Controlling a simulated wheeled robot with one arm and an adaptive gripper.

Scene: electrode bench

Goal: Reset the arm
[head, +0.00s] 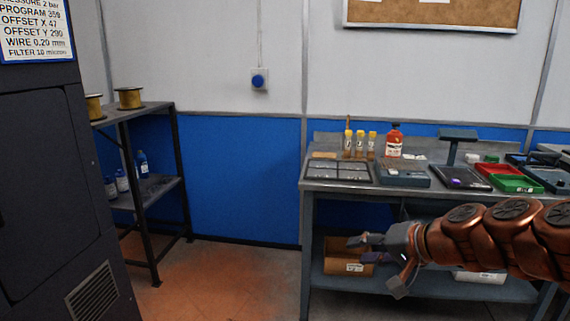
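My gripper (375,248) is at the end of my copper-coloured arm, which reaches in from the right edge of the head view. It points left, in front of the lower part of the workbench (310,187). Its grey fingers look spread apart, with nothing seen between them. The gripper hides part of a cardboard box (340,265) on the bench's lower shelf. I cannot tell its exact distance from the bench.
The bench top holds a dark partitioned tray (338,170), several yellow-capped tubes (348,143), a red bottle (394,140), and red and green trays (515,184). A dark machine (45,190) stands left, beside a shelf rack (150,107) with spools. The floor (230,275) between is clear.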

